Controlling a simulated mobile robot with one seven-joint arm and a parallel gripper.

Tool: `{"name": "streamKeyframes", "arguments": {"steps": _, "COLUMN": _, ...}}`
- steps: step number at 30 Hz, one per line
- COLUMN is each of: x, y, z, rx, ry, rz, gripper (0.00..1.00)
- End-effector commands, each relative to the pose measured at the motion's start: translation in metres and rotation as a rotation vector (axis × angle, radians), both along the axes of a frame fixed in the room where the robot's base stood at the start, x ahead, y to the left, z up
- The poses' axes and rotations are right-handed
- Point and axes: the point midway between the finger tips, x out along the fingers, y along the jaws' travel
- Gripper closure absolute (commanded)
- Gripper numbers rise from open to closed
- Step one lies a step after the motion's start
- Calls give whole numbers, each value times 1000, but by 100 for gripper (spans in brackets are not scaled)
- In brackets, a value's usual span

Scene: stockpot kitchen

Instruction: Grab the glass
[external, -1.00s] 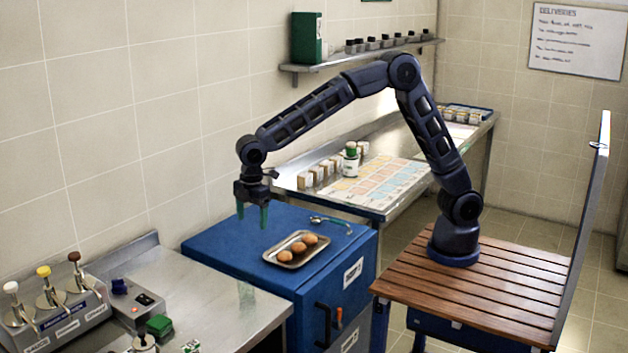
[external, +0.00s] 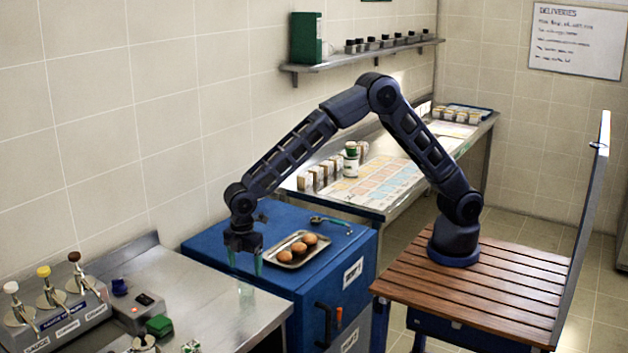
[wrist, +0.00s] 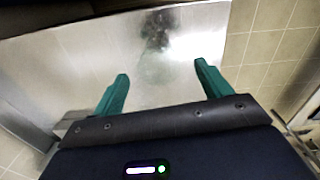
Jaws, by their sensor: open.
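The glass (external: 247,304) is clear and faintly green, hard to make out against the steel counter. It stands near the counter's right edge, just below my gripper (external: 245,266) in the external view. My gripper points down with its two green fingers spread and nothing held. In the wrist view my gripper (wrist: 161,72) shows both fingers open over the shiny counter. A faint pale patch lies between them there; I cannot tell its outline clearly as the glass.
Pump dispensers (external: 55,310) and a small device with a green block (external: 159,325) stand on the counter's left. The counter between is clear.

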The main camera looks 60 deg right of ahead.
Motion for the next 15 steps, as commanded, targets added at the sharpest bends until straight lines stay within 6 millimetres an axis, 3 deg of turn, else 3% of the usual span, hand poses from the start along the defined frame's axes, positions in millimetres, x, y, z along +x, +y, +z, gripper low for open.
{"name": "streamKeyframes", "arguments": {"steps": 10, "x": 0, "y": 2, "z": -41, "rx": -1, "ry": 0, "rz": 0, "gripper": 23}}
{"name": "streamKeyframes", "arguments": {"steps": 15, "x": 1, "y": 1, "z": -49, "rx": 0, "ry": -1, "rz": -1, "gripper": 23}}
